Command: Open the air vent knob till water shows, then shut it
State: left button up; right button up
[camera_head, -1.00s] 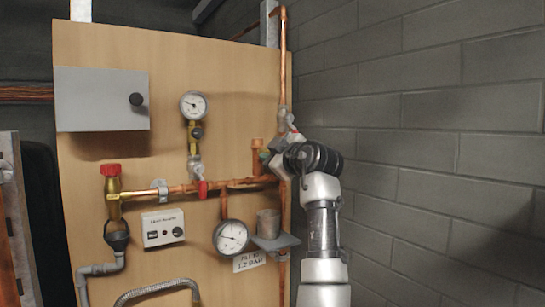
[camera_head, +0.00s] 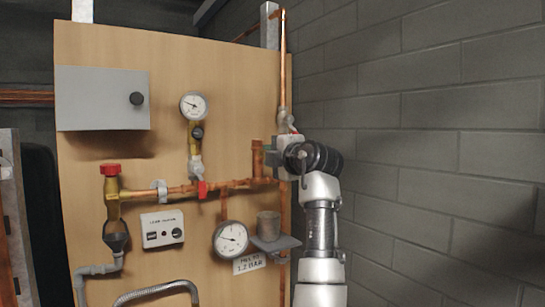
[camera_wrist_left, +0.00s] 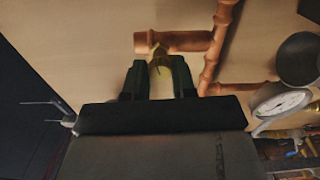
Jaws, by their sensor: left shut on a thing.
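My left gripper (camera_head: 271,156) is at the right end of the copper pipework, beside a short upright copper stub (camera_head: 257,158). In the left wrist view its two dark fingers (camera_wrist_left: 159,72) are closed on a small brass-yellow air vent knob (camera_wrist_left: 158,55) at the end of a copper stub. The fingers hide most of the knob, and in the head view the gripper covers it. No water is visible at the knob in these frames. My right gripper is not in view.
A round gauge (camera_head: 231,238) hangs left of the cup, and a smaller gauge (camera_head: 193,105) sits higher. A red valve handle (camera_head: 203,190) and a red cap (camera_head: 110,169) are on the left pipework. A block wall (camera_head: 430,150) stands close on the right.

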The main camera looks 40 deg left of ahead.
pick_arm(q)
jog(key=shift+n, duration=0.4)
jog(key=o, duration=0.9)
jog(key=shift+o, duration=0.2)
jog(key=shift+d, duration=0.1)
jog(key=b+v, duration=0.4)
jog(key=v, duration=0.6)
jog(key=shift+d, duration=0.3)
jog(key=shift+s, duration=0.1)
